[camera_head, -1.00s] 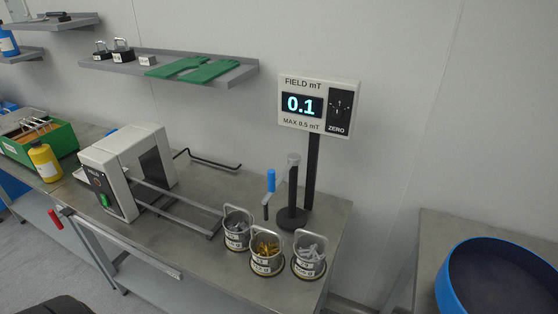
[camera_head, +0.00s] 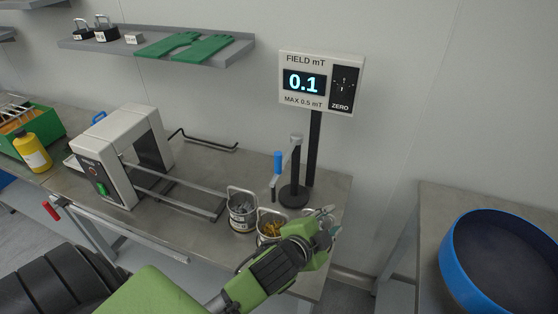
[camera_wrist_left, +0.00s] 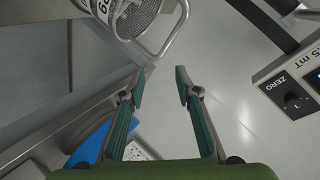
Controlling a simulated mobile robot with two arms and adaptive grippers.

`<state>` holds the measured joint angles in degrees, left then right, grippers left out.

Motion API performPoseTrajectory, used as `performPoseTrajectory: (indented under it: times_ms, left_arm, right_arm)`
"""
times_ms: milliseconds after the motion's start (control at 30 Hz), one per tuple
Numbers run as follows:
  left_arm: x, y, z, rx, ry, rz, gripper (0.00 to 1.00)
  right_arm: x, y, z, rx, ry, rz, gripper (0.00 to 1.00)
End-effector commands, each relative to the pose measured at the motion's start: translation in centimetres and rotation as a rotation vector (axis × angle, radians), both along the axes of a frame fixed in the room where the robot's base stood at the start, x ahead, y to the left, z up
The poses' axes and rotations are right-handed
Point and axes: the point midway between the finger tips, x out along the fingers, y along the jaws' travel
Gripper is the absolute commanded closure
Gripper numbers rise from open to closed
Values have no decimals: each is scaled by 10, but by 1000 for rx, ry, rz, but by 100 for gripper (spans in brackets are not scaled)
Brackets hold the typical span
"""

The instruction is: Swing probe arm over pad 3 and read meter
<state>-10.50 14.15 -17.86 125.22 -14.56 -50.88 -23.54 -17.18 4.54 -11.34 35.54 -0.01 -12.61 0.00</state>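The meter (camera_head: 321,82) on its dark post reads 0.1, with "MAX 0.5 mT" below; its ZERO knob (camera_wrist_left: 292,100) shows in the left wrist view. The probe arm with its blue handle (camera_head: 278,163) hangs from a dark post (camera_head: 294,172) on a round base. A basket of grey parts (camera_head: 242,215) and one of yellow parts (camera_head: 269,220) stand before it. My left gripper (camera_head: 331,222) is open and empty, in front of the third basket's place. A basket with a wire handle (camera_wrist_left: 170,40) shows beyond its fingertips. Pad numbers are not readable.
The white tunnel-shaped device (camera_head: 122,155) with rails stands left on the workbench (camera_head: 190,228). A yellow bottle (camera_head: 33,154) and green crate (camera_head: 45,119) are further left. A shelf (camera_head: 160,46) hangs above. A blue round tub (camera_head: 455,270) stands at right.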

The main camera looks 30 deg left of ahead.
Motion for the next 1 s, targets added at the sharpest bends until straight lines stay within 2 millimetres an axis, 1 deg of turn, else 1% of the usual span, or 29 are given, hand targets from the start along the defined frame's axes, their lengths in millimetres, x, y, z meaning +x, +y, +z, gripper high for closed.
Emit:
performPoseTrajectory:
  times_ms: [33, 67, 100, 167, 200, 267, 300, 367, 400, 467, 500, 533, 600, 667, 700, 767, 800, 867, 900, 967, 1000]
  left_arm:
    - [23, -9, 31, 82, -114, -63, 70]
    - [36, -17, 52, 138, -190, -106, 70]
    - [51, -29, 83, 228, -302, -167, 70]
    - [69, -52, 134, 385, -491, -261, 70]
    - [76, -70, 168, 501, -624, -323, 70]
    - [78, -99, 214, 683, -824, -409, 70]
    - [75, -118, 240, 809, -956, -460, 70]
    - [64, -148, 273, 1002, -1152, -532, 70]
    - [54, -166, 289, 1133, -1281, -575, 70]
    - [38, -191, 305, 1331, -1474, -634, 70]
    - [26, -206, 310, 1463, -1600, -672, 70]
    - [16, -215, 310, 1562, -1695, -699, 70]
    - [-2, -230, 304, 1791, -1913, -761, 70]
    - [-13, -234, 290, 1982, -2095, -818, 70]
    - [-18, -232, 278, -2061, 2169, 842, 70]
    - [-21, -221, 258, -1890, 1988, 777, 70]
    - [-20, -209, 245, -1774, 1874, 743, 70]
    - [-15, -182, 226, -1598, 1710, 707, 70]
    - [-10, -158, 216, -1480, 1609, 692, 70]
    - [0, -117, 206, -1306, 1467, 683, 70]
    - [6, -86, 203, -1190, 1382, 687, 70]
  right_arm:
    - [0, -1, 1, -1, 0, 1, 60]
    - [0, -1, 1, -1, 0, 1, 60]
    - [0, -1, 1, -1, 0, 1, 60]
    - [0, 0, 1, 0, 0, 2, 60]
    - [0, 0, 2, 0, 0, 3, 60]
    - [0, 0, 2, 0, 0, 3, 60]
    - [0, 0, 2, 0, 0, 4, 60]
    - [0, 0, 2, 0, 0, 4, 60]
    - [0, 0, 3, 0, 0, 4, 60]
    - [0, 0, 3, 0, 0, 4, 60]
    - [0, 0, 3, 0, 0, 4, 60]
    - [0, 0, 3, 0, 0, 4, 60]
    - [0, 0, 4, 0, 0, 4, 60]
    - [0, 0, 4, 0, 0, 4, 60]
    - [0, 0, 4, 0, 0, 4, 60]
    - [0, 0, 5, 0, 0, 4, 60]
    - [0, 0, 5, 0, 0, 4, 60]
    - [0, 0, 5, 0, 0, 3, 60]
    - [0, 0, 5, 0, 0, 3, 60]
    - [0, 0, 6, 0, 0, 3, 60]
    - [0, 0, 6, 0, 0, 3, 60]
